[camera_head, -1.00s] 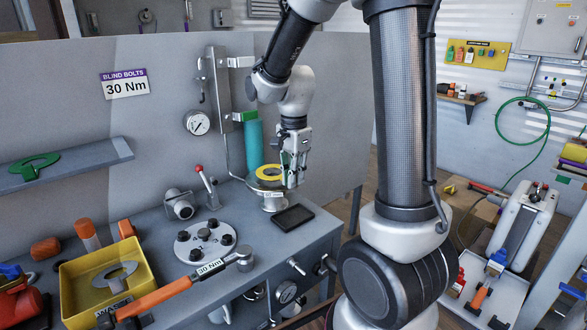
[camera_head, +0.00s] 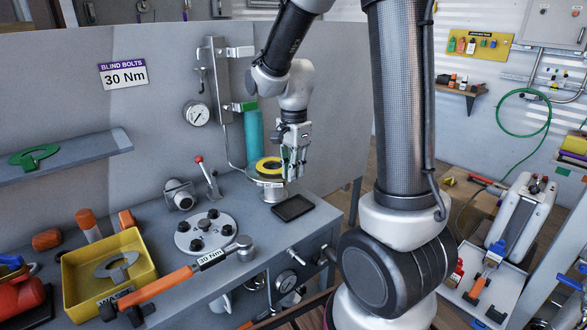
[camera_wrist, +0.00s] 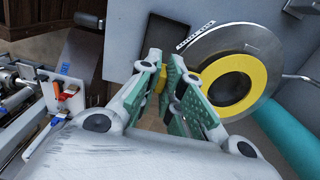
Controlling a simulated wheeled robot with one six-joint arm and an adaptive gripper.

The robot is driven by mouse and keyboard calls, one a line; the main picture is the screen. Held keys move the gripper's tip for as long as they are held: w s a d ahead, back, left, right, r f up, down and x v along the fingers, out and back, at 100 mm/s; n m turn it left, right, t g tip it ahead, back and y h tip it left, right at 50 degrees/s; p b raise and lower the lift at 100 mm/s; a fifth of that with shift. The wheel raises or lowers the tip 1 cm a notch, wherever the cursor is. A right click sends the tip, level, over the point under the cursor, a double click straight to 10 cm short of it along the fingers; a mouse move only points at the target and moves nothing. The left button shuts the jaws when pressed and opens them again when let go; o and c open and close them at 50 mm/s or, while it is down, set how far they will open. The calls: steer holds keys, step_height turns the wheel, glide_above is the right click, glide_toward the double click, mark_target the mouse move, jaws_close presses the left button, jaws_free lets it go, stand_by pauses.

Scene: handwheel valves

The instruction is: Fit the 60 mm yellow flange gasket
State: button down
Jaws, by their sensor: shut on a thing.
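The yellow flange gasket (camera_head: 268,160) is a flat ring over the round metal flange (camera_head: 262,176) on the bench. My gripper (camera_head: 293,172) is shut on the gasket's tab at its right side. In the wrist view the gasket (camera_wrist: 258,70) lies flat over the wide grey flange (camera_wrist: 205,52), set off towards the flange's lower edge in that picture. The yellow tab (camera_wrist: 163,80) shows between my green-padded fingers (camera_wrist: 172,92). I cannot tell whether the gasket touches the flange face.
A teal cylinder (camera_head: 254,133) stands close behind the flange. A black tray (camera_head: 293,207) lies in front of it. A bolted round plate (camera_head: 186,240), a torque wrench (camera_head: 165,284) and a yellow waste bin (camera_head: 80,285) are at left. A green gasket (camera_head: 33,156) lies on a shelf.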

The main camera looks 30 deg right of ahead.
steer(key=shift+f, duration=0.45)
stand_by(0.4)
steer(key=c, duration=1.5)
jaws_free()
steer(key=shift+r, duration=0.1)
steer(key=shift+r, duration=2.45)
step_height(320, 180, up, 12)
steer(key=shift+s, duration=0.1)
